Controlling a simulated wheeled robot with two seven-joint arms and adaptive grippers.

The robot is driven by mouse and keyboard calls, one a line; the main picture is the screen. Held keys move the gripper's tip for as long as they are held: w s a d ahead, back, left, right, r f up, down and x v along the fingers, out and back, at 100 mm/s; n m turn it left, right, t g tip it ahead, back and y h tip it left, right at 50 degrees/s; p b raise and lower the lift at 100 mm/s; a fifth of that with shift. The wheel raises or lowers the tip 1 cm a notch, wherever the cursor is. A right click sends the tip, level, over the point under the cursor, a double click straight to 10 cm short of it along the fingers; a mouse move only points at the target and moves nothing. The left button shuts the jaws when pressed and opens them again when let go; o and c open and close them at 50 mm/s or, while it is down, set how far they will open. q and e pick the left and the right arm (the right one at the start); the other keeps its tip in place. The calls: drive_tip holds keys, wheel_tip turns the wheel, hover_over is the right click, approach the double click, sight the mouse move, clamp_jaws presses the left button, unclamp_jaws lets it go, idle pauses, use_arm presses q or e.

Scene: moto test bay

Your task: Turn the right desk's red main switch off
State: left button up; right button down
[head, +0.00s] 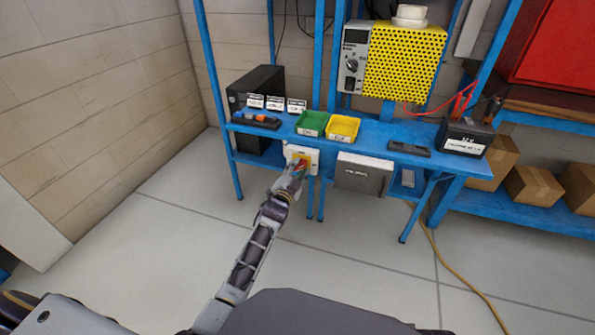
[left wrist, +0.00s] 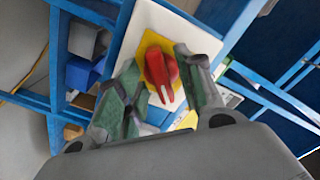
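The red main switch (left wrist: 160,70) is a red knob on a yellow plate (left wrist: 152,45) with a white backing. It hangs at the front edge of the blue desk (head: 374,136); in the head view the white switch box (head: 312,153) is partly covered by my gripper. My left gripper (head: 299,166) is at the switch. In the left wrist view its green-padded fingers (left wrist: 160,92) are apart, one on each side of the red knob. I cannot tell whether they touch it. My right gripper is not in view.
A green bin (head: 312,123), a yellow bin (head: 342,129) and a black battery-like box (head: 465,137) stand on the desk. A grey box (head: 362,175) hangs under its edge, right of the switch. A yellow cable (head: 450,268) lies on the otherwise clear floor.

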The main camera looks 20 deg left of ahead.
use_arm(q)
drive_tip(key=shift+w, duration=0.2)
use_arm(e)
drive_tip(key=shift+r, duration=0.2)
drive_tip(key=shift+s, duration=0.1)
use_arm(q)
clamp_jaws()
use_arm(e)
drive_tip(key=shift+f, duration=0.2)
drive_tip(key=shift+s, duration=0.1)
use_arm(q)
drive_tip(key=shift+r+n+p, duration=0.15)
drive_tip(key=shift+n+p, duration=0.95)
drive_tip(key=shift+d+n+p, duration=0.1)
drive_tip(key=shift+n+p, duration=0.95)
drive_tip(key=shift+n, duration=0.25)
drive_tip(key=n+p, duration=0.2)
drive_tip(key=n, duration=0.1)
drive_tip(key=shift+n+p, duration=0.45)
drive_tip(key=shift+n, duration=0.45)
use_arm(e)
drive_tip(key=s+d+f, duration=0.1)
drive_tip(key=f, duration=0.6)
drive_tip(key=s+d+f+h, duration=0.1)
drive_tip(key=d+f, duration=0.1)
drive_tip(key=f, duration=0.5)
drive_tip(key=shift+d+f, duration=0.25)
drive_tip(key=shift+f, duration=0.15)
